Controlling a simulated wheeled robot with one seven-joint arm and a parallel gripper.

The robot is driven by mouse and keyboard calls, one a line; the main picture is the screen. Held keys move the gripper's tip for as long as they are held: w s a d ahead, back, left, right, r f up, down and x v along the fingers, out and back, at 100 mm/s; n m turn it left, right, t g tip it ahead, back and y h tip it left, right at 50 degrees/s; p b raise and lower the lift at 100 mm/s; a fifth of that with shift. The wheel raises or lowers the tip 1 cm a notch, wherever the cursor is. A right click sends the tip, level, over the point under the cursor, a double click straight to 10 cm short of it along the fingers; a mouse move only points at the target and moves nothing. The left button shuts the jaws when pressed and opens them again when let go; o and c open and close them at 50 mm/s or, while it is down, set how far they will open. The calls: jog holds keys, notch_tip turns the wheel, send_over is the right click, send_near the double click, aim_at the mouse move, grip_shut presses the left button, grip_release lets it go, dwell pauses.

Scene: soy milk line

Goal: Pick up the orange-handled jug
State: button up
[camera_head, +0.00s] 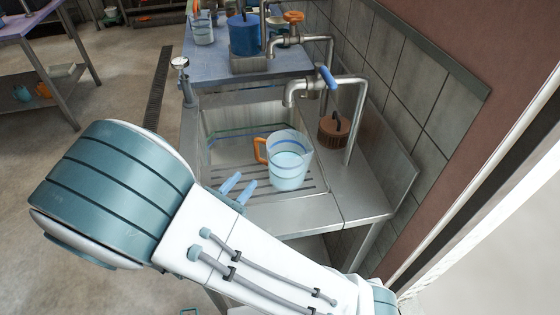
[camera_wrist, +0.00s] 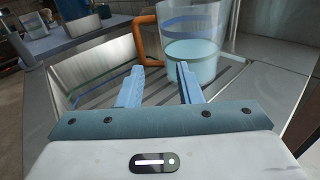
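The orange-handled jug (camera_head: 289,163) is a clear, upright measuring jug with blue bands and pale bluish liquid inside. It stands on the slatted part of the metal sink unit, with its orange handle (camera_head: 260,150) toward the left. In the wrist view the jug (camera_wrist: 195,45) is just ahead, slightly right of centre, its top cut off by the frame. My gripper (camera_wrist: 158,72) is open, with two light blue fingers apart and nothing between them. In the head view my gripper (camera_head: 237,188) is in front and left of the jug, apart from it.
The metal sink (camera_head: 225,125) has a tap with a blue lever (camera_head: 327,78) behind the jug. A brown lidded object (camera_head: 334,130) stands right of the jug, near the tap pipe and tiled wall. A blue pot (camera_head: 244,35) stands on the farther counter. Floor is open at left.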

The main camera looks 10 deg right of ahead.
aim_at(255, 150)
jog(key=shift+w+a+f+n+t+y, duration=0.15)
jog(key=shift+a+f+n+t+y, duration=0.25)
jog(key=shift+a+n+t, duration=0.25)
jog(key=shift+w+a, duration=0.25)
jog(key=shift+a, duration=0.05)
jog(key=shift+n, duration=0.25)
jog(key=p+x, duration=0.1)
jog(key=x, duration=1.2)
jog(key=shift+w+a+r, duration=0.1)
jog(key=shift+w+r, duration=0.05)
jog(key=shift+w, duration=0.15)
grip_shut()
